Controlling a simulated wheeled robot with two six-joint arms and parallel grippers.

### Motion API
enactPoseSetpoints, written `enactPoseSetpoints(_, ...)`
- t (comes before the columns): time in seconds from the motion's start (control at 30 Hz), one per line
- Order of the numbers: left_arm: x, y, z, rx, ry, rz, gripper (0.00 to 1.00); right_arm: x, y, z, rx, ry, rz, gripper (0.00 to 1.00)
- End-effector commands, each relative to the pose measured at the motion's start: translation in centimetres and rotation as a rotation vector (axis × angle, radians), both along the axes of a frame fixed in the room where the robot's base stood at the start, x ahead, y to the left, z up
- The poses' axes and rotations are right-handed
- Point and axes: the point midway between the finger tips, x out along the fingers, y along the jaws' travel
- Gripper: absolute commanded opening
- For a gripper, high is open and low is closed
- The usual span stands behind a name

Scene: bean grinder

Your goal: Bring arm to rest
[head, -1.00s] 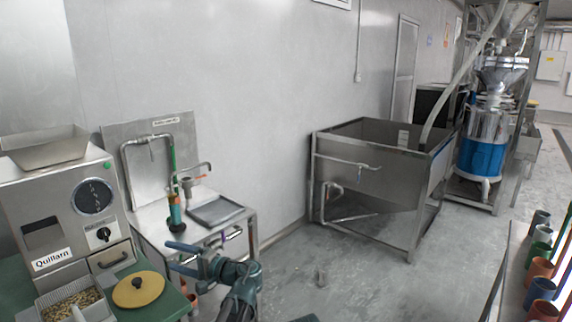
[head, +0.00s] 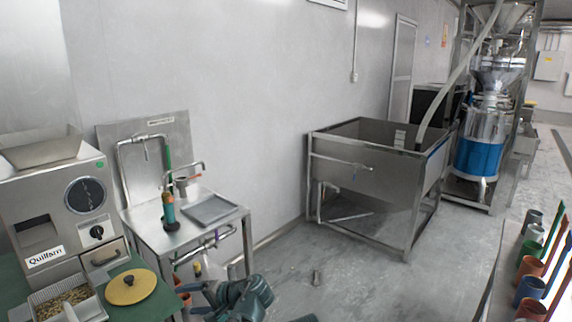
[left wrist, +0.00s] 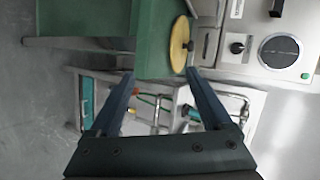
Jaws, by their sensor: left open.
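My left gripper (head: 190,299) is low in the head view, at the bottom edge, with the arm partly cut off. In the left wrist view its two fingers (left wrist: 160,76) are spread apart with nothing held between them. It hangs in front of the steel sink stand, right of the green table (head: 150,294). The Quillam grinder (head: 70,205) stands on that table with a tray of beans (head: 66,302) and a round yellow lid (head: 134,287). The lid also shows in the left wrist view (left wrist: 180,45). My right gripper is out of view.
The steel sink stand (head: 228,220) with taps is against the wall behind my left arm. A large steel basin (head: 375,175) stands farther back. Several coloured cups (head: 529,268) line a counter at the right. The grey floor (head: 345,275) between is mostly clear.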

Motion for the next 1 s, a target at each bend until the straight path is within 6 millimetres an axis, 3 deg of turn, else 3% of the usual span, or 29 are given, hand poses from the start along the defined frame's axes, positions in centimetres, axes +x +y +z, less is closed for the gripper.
enactPoseSetpoints(0.17,-4.8,-4.5,-5.2,-0.275,0.087,0.0,0.82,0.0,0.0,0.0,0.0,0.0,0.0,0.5)
enactPoseSetpoints(0.3,-9.2,-9.5,-9.0,-0.521,0.184,-0.003,0.82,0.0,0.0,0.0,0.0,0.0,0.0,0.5)
enactPoseSetpoints(0.6,-16.7,-18.1,-12.1,-0.888,0.363,-0.015,0.82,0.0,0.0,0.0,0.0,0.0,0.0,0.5)
enactPoseSetpoints(0.67,-18.1,-19.5,-12.2,-0.95,0.398,-0.017,0.82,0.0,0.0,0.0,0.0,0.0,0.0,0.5)
enactPoseSetpoints(0.7,-17.9,-19.7,-10.8,-0.954,0.4,-0.017,0.82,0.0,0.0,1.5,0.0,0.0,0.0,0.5)
enactPoseSetpoints(1.0,-17.6,-19.5,-4.4,-0.948,0.396,-0.016,0.82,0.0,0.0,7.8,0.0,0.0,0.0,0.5)
